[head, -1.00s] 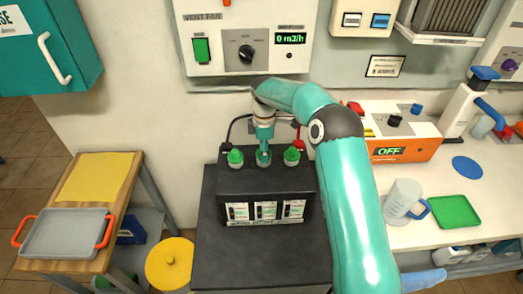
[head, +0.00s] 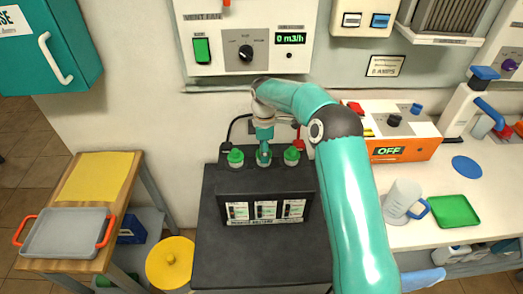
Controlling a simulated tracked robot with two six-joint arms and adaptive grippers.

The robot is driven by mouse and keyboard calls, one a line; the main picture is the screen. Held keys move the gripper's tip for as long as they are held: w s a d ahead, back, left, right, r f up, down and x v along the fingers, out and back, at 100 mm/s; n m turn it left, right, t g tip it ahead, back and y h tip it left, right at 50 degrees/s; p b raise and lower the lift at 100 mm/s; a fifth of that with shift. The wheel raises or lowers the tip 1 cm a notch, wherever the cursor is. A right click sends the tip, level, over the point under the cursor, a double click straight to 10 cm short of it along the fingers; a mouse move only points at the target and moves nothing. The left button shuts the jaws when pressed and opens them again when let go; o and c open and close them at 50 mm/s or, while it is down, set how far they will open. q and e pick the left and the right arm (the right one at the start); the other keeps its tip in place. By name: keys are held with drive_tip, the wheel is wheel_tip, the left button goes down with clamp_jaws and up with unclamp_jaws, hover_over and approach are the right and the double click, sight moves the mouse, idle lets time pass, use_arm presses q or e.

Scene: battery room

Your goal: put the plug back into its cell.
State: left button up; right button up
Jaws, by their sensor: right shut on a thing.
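A black battery (head: 250,181) stands on a dark bench, with three cells in a row along its top. Green plugs sit at the left cell (head: 235,158) and the right cell (head: 291,156). My right gripper (head: 264,150) points straight down over the middle cell and is shut on the middle green plug (head: 263,158). The plug is at the cell's top; whether it is fully seated I cannot tell, as the fingers partly cover it. My left gripper is not in view.
A black cable and a red clamp (head: 299,144) are behind the battery. The dark bench top (head: 260,250) is clear in front. An orange charger (head: 400,135), jug (head: 401,200) and green tray (head: 453,211) are right.

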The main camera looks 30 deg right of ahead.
idle(0.3)
drive_tip(key=o, duration=0.9)
drive_tip(key=shift+o, duration=0.2)
drive_tip(key=shift+s+r+p, duration=0.1)
drive_tip(key=shift+r+p, duration=2.7)
drive_tip(key=shift+r, duration=0.75)
drive_tip(key=shift+c, duration=0.2)
drive_tip(key=shift+f, duration=0.1)
clamp_jaws()
